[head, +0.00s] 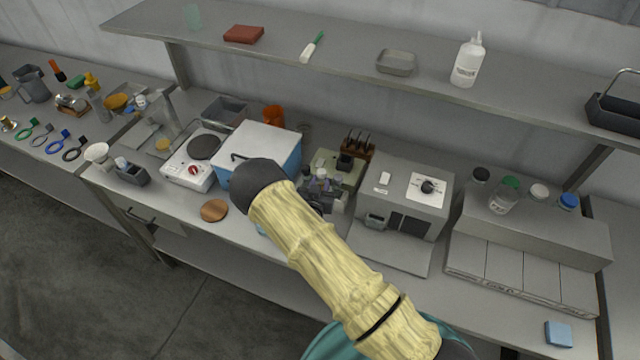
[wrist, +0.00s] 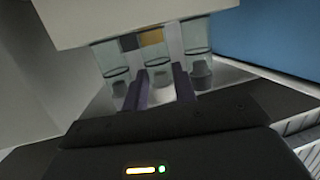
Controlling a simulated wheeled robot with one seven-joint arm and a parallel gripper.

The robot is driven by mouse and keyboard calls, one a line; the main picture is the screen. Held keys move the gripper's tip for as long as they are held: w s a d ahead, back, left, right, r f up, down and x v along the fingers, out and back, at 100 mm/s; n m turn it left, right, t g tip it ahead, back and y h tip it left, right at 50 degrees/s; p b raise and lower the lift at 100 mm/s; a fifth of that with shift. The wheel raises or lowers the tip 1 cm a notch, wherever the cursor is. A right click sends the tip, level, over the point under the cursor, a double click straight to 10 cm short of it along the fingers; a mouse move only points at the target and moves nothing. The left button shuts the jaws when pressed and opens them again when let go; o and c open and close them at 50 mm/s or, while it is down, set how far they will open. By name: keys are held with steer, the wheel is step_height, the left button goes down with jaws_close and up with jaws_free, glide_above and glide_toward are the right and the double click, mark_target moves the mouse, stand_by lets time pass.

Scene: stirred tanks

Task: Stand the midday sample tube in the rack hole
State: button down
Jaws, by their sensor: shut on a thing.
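In the wrist view my gripper (wrist: 161,84) has its two dark purple fingers on either side of the middle one of three clear glass tubes. It is shut on this middle tube (wrist: 159,63), which has a grey piece near its lower end. A left tube (wrist: 115,61) and a right tube (wrist: 197,40) stand apart from the fingers, each with a grey piece. A pale block (wrist: 130,14) cuts off the tops of the tubes. I cannot read which tube is the midday one. In the head view my gripper (head: 322,190) is partly hidden by my arm; the rack hole cannot be made out.
A blue box with a white lid (head: 260,150) stands left of the gripper. A grey instrument (head: 403,198) stands to its right. A brown holder (head: 358,145) is behind. A hotplate (head: 192,162) and a copper disc (head: 214,210) lie farther left. A shelf (head: 350,65) overhangs the bench.

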steer(key=c, duration=1.4)
jaws_free()
steer(key=shift+r+p, duration=0.2)
steer(key=shift+p, duration=0.1)
steer(key=shift+s+a+f+b, duration=0.1)
steer(key=shift+s+b, duration=0.2)
steer(key=shift+s, duration=0.05)
steer(key=b+v, duration=0.3)
steer(key=v, duration=0.8)
steer(key=shift+s+b, duration=0.15)
steer(key=shift+b, duration=0.15)
